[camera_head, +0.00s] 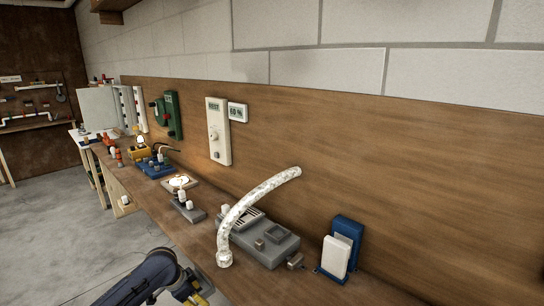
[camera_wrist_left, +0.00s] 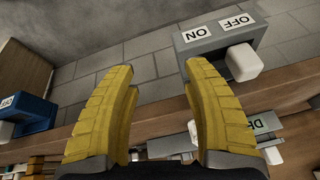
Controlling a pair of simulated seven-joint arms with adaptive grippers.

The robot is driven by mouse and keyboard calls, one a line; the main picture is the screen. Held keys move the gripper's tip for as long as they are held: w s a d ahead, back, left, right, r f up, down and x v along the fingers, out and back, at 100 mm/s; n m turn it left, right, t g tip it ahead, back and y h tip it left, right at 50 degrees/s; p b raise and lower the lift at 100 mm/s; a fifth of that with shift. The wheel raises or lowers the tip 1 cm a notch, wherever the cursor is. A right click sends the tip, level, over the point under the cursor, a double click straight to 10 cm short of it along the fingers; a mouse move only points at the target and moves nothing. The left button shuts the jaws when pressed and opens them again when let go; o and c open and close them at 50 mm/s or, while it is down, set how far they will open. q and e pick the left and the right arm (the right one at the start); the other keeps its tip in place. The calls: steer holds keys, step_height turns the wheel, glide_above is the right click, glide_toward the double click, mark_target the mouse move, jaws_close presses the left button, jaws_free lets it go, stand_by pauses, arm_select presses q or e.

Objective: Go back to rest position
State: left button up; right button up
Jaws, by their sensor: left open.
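My left arm comes in at the bottom of the head view, with yellow parts of my left gripper (camera_head: 196,290) at the lower edge. In the left wrist view the two yellow fingers of the left gripper (camera_wrist_left: 158,68) stand wide apart with nothing between them. Beyond the right finger is a grey switch box (camera_wrist_left: 220,35) with OFF and ON labels and a white knob (camera_wrist_left: 243,62). It looks apart from the finger. My right gripper does not show.
The bench along the wooden wall holds a grey unit (camera_head: 270,246), a pale curved hose (camera_head: 250,200), a blue holder (camera_head: 347,228) with a white block, and small switch boxes (camera_head: 188,211). A white panel (camera_head: 218,130) hangs above. Grey floor (camera_head: 45,235) lies open at left.

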arm_select(q)
steer(key=s+d+f+t, duration=0.1)
steer(key=s+d+f, duration=0.1)
steer(key=s, duration=0.3)
steer(key=s+d+f+t+y, duration=0.1)
steer(key=s+d+f, duration=0.2)
steer(key=s, duration=0.3)
steer(key=s+d+f+t, duration=0.1)
steer(key=s+d+f, duration=0.1)
steer(key=s, duration=0.3)
steer(key=s+a+r+n+y, duration=0.25)
steer(key=s+a, duration=0.35)
steer(key=s, duration=0.4)
steer(key=s+a+r+n+y, duration=0.1)
steer(key=s+a+r+y, duration=0.25)
steer(key=s+a, duration=0.45)
steer(key=s+d+f+g+h, duration=0.1)
steer(key=s+d+f, duration=0.15)
steer(key=f, duration=0.85)
steer(key=s+d+f+g+h, duration=0.1)
steer(key=d+f, duration=0.2)
steer(key=f, duration=0.7)
steer(key=s+d+f+h, duration=0.1)
steer(key=s+d+f, duration=0.1)
steer(key=f, duration=0.9)
steer(key=s+f+n+g+h, duration=0.1)
steer(key=s+f+n+g, duration=0.2)
steer(key=s+f, duration=1.7)
steer(key=shift+s, duration=0.75)
